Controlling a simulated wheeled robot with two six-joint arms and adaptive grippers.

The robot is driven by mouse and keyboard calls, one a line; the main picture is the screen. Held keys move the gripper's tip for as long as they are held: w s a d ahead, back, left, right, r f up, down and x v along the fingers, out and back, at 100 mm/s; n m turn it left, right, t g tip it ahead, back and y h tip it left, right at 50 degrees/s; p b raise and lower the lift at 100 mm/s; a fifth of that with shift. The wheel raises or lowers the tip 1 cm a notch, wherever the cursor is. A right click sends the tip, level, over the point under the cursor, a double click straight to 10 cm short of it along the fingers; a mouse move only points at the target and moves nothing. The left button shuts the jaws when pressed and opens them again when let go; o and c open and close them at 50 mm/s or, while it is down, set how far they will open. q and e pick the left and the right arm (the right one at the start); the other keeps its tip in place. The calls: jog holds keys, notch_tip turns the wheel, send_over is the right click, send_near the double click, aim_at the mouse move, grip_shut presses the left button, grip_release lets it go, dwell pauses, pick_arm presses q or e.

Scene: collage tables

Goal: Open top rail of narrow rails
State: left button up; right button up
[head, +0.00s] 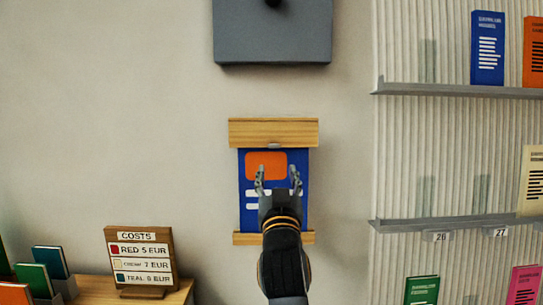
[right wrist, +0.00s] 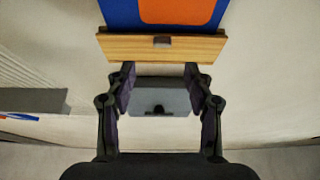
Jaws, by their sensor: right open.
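The narrow rails hold a blue poster (head: 246,217) with an orange patch against the wall. The wooden top rail (head: 273,130) lies across its upper edge, with a small grey tab (head: 273,146) at its lower middle. The bottom rail (head: 244,239) is partly hidden by my right arm. My right gripper (head: 278,172) is open and empty, below the top rail in the head view. In the right wrist view the top rail (right wrist: 130,47) and its tab (right wrist: 162,42) appear beyond the fingertips, apart from them. My left gripper is not in view.
A grey box (head: 272,45) is on the wall above the rails. Ribbed shelves (head: 460,90) with booklets stand at the right. A costs sign (head: 140,262) stands on a wooden table at lower left, beside several coloured cards. Bare wall lies left of the rails.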

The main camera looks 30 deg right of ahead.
aim_at(274, 146)
jog(key=p+x, duration=0.1)
jog(key=x, duration=0.2)
jog(key=p+x, duration=0.1)
jog(key=x, duration=0.2)
jog(key=p+x, duration=0.1)
jog(key=x, duration=0.2)
jog(key=shift+w+a+r, duration=0.1)
jog(key=shift+w+r, duration=0.2)
jog(key=shift+r, duration=0.15)
jog(key=shift+w, duration=0.2)
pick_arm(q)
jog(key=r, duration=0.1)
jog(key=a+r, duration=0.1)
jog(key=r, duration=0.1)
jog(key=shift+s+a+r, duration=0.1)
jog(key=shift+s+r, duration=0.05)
pick_arm(e)
grip_shut()
